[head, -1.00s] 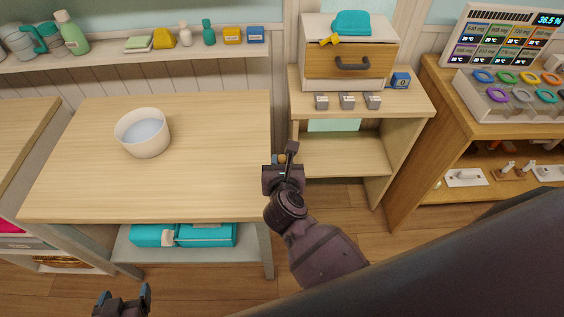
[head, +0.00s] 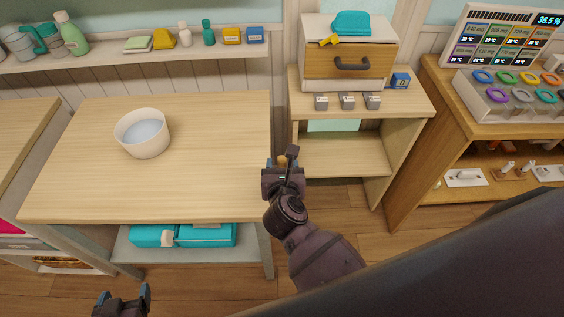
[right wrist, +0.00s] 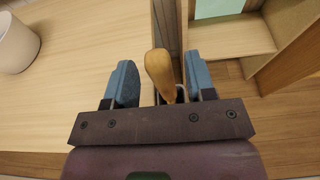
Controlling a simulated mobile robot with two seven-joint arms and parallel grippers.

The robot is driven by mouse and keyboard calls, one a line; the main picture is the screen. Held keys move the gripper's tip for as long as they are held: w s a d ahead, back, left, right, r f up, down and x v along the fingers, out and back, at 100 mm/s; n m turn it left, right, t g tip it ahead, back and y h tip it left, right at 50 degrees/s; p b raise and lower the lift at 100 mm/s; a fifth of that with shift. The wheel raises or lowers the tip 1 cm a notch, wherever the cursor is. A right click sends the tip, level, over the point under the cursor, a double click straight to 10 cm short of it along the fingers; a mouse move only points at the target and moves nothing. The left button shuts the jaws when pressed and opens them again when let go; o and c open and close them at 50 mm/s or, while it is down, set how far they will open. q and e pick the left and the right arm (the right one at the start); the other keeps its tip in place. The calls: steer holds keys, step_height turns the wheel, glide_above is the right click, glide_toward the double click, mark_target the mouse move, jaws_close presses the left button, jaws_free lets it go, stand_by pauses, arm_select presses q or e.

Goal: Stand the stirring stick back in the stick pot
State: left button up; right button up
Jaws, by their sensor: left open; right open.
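My right gripper (head: 281,168) is at the right edge of the wooden table. In the right wrist view its two blue fingers (right wrist: 160,82) are apart. A rounded orange-brown wooden piece (right wrist: 159,68) shows between them with gaps on both sides; it may be the stirring stick, but its full length is hidden. My left gripper (head: 123,296) is open and empty at the bottom left of the head view. I cannot make out a stick pot for certain. A cream bowl (head: 121,139) with bluish liquid stands on the table, and its side shows in the right wrist view (right wrist: 16,48).
The table top (head: 210,150) is otherwise clear. Teal boxes (head: 208,236) sit on the shelf below. A small drawer unit (head: 350,62) stands on a stand at the right, with small grey blocks (head: 347,102) before it. A wall shelf (head: 120,62) holds bottles and boxes.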

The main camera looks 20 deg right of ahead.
steer(key=v, duration=1)
steer(key=shift+s, duration=0.35)
steer(key=s+d+f+m+y, duration=0.1)
steer(key=d+f+m, duration=0.3)
steer(key=m, duration=0.6)
steer(key=s+d+f+m+g+y, duration=0.1)
steer(key=s+d+f+m, duration=0.2)
steer(key=d+m, duration=0.3)
steer(key=s+d+f+m+g+y, duration=0.1)
steer(key=s+d+f+m, duration=0.2)
steer(key=m, duration=1.2)
steer(key=d+f, duration=0.3)
steer(key=shift+m+y, duration=0.4)
steer(key=shift+d, duration=0.1)
